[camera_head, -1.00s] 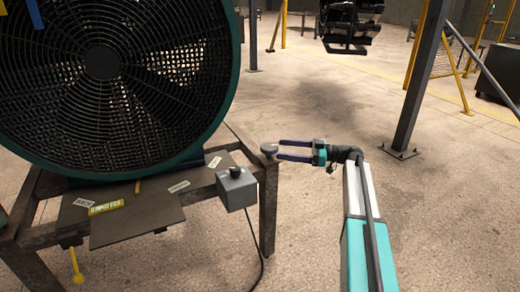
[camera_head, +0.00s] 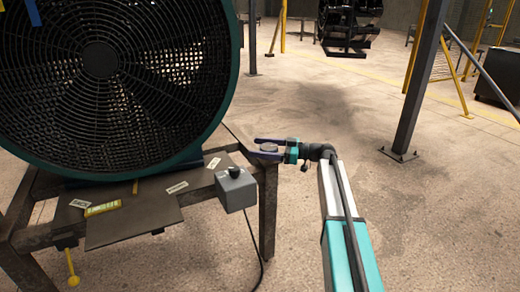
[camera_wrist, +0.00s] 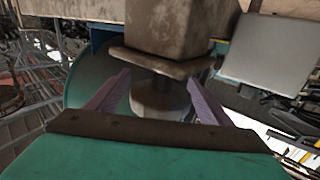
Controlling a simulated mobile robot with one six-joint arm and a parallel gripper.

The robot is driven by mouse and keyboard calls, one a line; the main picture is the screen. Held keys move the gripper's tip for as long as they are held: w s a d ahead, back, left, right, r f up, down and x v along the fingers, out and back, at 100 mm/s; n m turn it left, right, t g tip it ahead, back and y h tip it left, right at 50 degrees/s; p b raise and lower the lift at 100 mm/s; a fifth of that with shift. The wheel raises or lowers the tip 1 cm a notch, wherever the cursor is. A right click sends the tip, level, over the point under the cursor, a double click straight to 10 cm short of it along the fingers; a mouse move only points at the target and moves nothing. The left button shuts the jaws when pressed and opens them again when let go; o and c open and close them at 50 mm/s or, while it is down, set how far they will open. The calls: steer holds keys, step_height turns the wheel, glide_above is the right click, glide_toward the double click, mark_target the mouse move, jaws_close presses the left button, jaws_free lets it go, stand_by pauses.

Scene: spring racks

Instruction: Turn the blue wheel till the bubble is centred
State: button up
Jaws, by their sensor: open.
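The wheel (camera_head: 268,147), a small round blue-grey disc, sits at the near right corner of the fan's stand. In the wrist view it looks like a short grey cylinder (camera_wrist: 160,100) against a rusty plate. My gripper (camera_head: 254,147) is open, with one dark finger on each side of the wheel. In the wrist view, gaps show between the wheel and both purple fingers, so it is not gripped. A yellow-green level (camera_head: 103,207) lies on the stand's shelf; its bubble is too small to make out.
A large teal-rimmed fan (camera_head: 100,75) stands just left of my gripper. A grey box (camera_head: 236,189) with a black knob and hanging cable is in front of the wheel. A dark steel post (camera_head: 418,90) stands to the right; the floor between is clear.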

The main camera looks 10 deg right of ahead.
mark_target(267, 144)
steer(key=c, duration=1.1)
steer(key=shift+o, duration=0.2)
